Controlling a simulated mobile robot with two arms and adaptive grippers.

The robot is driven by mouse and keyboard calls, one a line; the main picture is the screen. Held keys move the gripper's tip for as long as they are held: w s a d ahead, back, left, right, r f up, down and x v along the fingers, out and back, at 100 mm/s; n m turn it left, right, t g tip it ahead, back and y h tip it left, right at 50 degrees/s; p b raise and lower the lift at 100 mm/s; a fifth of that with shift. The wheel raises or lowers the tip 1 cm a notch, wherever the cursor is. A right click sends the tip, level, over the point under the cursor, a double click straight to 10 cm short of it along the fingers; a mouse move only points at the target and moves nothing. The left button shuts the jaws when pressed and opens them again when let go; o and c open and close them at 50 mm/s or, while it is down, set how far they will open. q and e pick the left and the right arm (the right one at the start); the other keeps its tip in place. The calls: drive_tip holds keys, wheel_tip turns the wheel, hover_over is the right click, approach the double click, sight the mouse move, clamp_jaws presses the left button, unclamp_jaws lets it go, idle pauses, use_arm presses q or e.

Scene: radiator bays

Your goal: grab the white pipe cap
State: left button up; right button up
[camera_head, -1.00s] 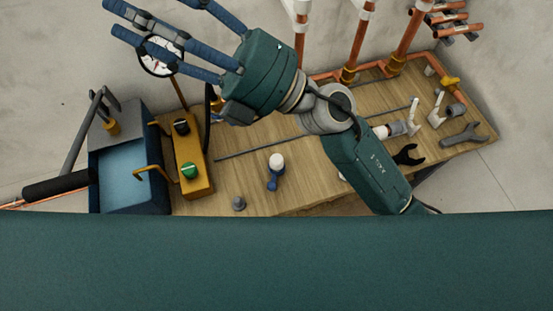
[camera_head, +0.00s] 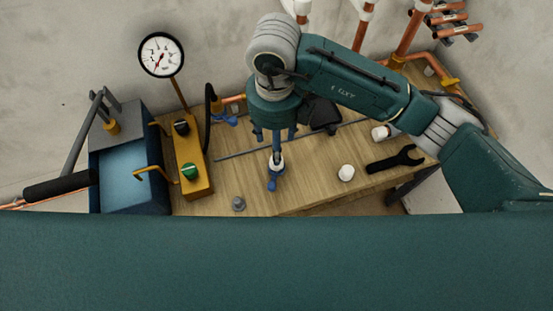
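A small white rounded piece that looks like the white pipe cap (camera_head: 346,173) lies on the workbench, right of my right gripper. My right gripper (camera_head: 276,152) points down over a small blue valve-like piece (camera_head: 272,183) with a white top, near the middle of the bench. The fingers overlap the white top in this view. I cannot tell whether they touch it or how far apart they are. My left gripper is not in view.
The wooden bench (camera_head: 235,180) has a grey fitting (camera_head: 238,203) near its front edge and a black wrench (camera_head: 395,160) at right. A yellow control box (camera_head: 190,165), blue tank (camera_head: 122,172) and pressure gauge (camera_head: 160,54) stand at left. Copper pipes (camera_head: 405,40) rise behind.

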drive_tip(key=p, duration=0.1)
hover_over(274, 168)
drive_tip(key=w, duration=0.2)
drive_tip(key=f, duration=0.4)
drive_tip(key=shift+s+d+f, duration=0.25)
wheel_tip(274, 168, down, 5)
drive_tip(key=p, duration=0.2)
drive_tip(key=shift+w+d+p, duration=0.1)
drive_tip(key=shift+p, duration=0.3)
drive_tip(key=shift+f, duration=0.15)
drive_tip(key=c, duration=1.1)
